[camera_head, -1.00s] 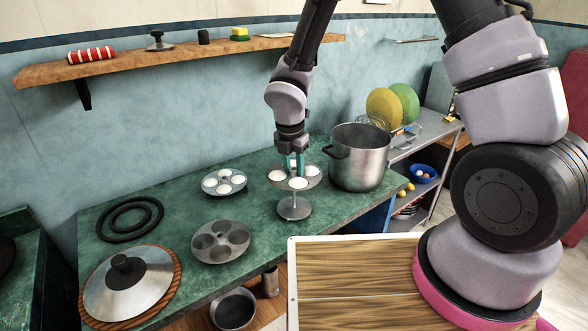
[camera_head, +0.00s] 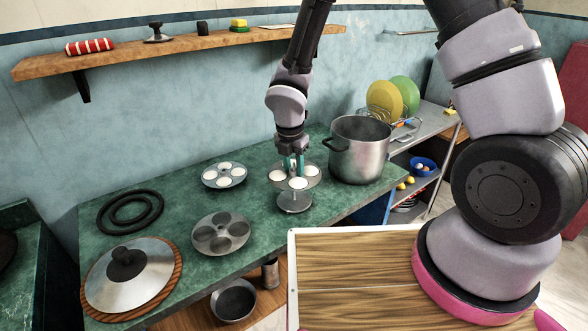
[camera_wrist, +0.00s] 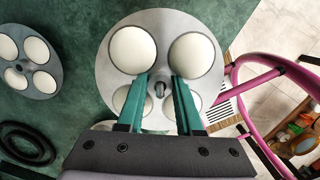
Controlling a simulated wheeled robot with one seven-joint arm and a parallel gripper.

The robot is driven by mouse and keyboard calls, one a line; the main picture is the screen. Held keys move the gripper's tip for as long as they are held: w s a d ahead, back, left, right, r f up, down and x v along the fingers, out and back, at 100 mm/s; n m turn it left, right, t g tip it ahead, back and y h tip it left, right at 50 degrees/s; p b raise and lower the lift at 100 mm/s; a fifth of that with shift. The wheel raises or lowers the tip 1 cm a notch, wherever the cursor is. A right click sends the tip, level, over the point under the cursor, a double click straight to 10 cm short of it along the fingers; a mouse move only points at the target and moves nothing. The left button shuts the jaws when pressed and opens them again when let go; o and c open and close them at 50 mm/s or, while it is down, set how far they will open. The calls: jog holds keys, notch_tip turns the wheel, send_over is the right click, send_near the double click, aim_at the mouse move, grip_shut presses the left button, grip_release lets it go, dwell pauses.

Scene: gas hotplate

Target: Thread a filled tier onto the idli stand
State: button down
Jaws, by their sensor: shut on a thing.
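My gripper (camera_head: 295,167) points down over the counter and is shut at the centre of a filled tier (camera_head: 311,174), a round metal plate with white idlis in its cups. In the wrist view my gripper (camera_wrist: 160,82) has its green fingers on either side of a short central post (camera_wrist: 160,90), and the tier (camera_wrist: 112,84) looks level. The idli stand's round base (camera_head: 294,202) is on the counter directly below the tier, with a small gap between them. The tier hides most of the stand's rod; how far the rod passes through cannot be seen.
Another filled tier (camera_head: 224,175) and an empty tier (camera_head: 220,233) lie to the left on the green counter (camera_head: 175,205). A large steel pot (camera_head: 360,155) stands close on the right. A lid (camera_head: 128,280) and black rings (camera_head: 130,212) are at the left.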

aim_at(292, 171)
jog(key=shift+f, duration=1.15)
jog(key=shift+c, duration=2.4)
grip_release()
jog(key=r, duration=0.7)
jog(key=s+r, duration=0.1)
jog(key=r, duration=0.2)
jog(key=shift+a+r, duration=0.35)
jog(key=shift+r, duration=0.05)
